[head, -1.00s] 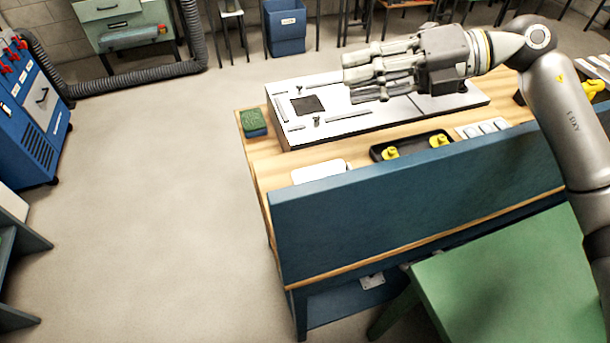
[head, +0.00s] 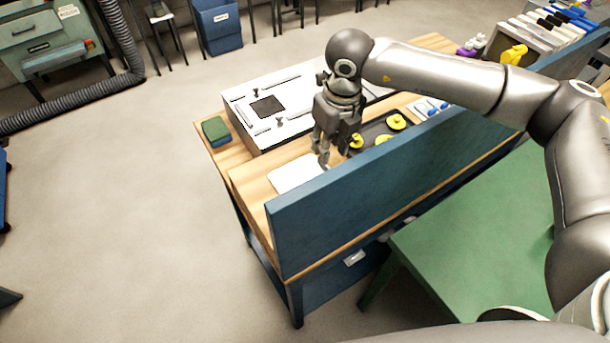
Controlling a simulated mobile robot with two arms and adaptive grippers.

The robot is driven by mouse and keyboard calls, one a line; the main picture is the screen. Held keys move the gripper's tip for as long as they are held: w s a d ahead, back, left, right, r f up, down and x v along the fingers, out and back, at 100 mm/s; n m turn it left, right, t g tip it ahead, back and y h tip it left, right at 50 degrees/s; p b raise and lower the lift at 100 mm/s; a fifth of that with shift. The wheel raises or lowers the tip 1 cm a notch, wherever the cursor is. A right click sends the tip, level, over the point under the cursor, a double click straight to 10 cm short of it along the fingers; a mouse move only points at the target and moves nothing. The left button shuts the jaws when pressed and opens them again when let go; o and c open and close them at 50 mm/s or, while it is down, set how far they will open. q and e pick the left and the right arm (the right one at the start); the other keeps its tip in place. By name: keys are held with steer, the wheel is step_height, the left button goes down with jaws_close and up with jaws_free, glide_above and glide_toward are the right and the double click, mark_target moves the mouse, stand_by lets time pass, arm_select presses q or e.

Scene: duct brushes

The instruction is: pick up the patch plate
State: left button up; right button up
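A flat white plate (head: 292,176), which I take to be the patch plate, lies on the near left part of the wooden bench, just behind the blue back board. My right gripper (head: 332,160) points down over the bench at the plate's right end. Its fingers look spread and nothing shows between them. The fingertips are close to the plate's edge, but I cannot tell if they touch it. The board hides part of the plate's near side. My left gripper is not in view.
A white panel (head: 290,85) with a dark square (head: 268,107) and small clamps lies behind. A black tray (head: 378,128) with yellow pieces is right of the gripper. A green-topped block (head: 216,130) sits at the left corner. The blue board (head: 400,175) stands along the near edge.

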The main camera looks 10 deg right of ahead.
mark_target(303, 179)
steer(key=shift+f, duration=0.3)
step_height(303, 179, down, 5)
steer(key=p, duration=0.3)
steer(key=shift+a+r, duration=0.15)
steer(key=shift+r, duration=0.05)
steer(key=shift+f, duration=0.4)
steer(key=shift+a, duration=0.1)
steer(key=shift+c, duration=0.3)
jaws_close()
